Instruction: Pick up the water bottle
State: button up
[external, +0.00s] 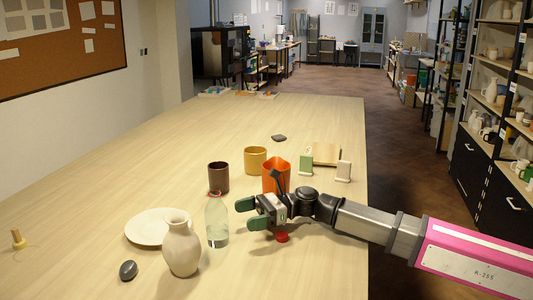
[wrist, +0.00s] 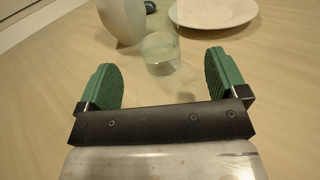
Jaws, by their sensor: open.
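The water bottle (external: 217,222) is clear with a red cap and stands upright on the table, between the vase and my gripper. My gripper (external: 241,214) is open, its green fingers level with the bottle and just to the right of it, apart from it. In the wrist view, the lower part of the clear bottle (wrist: 161,56) shows ahead, between and beyond the two fingertips of my gripper (wrist: 163,75). Nothing is between the fingers. The bottle's top does not show clearly in the wrist view.
A cream vase (external: 182,249) stands close left of the bottle, with a white plate (external: 143,228) behind it. A dark brown cup (external: 218,177), a yellow cup (external: 256,160) and an orange container (external: 275,178) stand behind. A red item (external: 282,237) lies below my wrist.

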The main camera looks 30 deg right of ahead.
aim_at(217, 223)
jog(key=a, duration=0.9)
jog(key=shift+w+a+f, duration=0.1)
jog(key=shift+w, duration=0.25)
jog(key=c, duration=1.1)
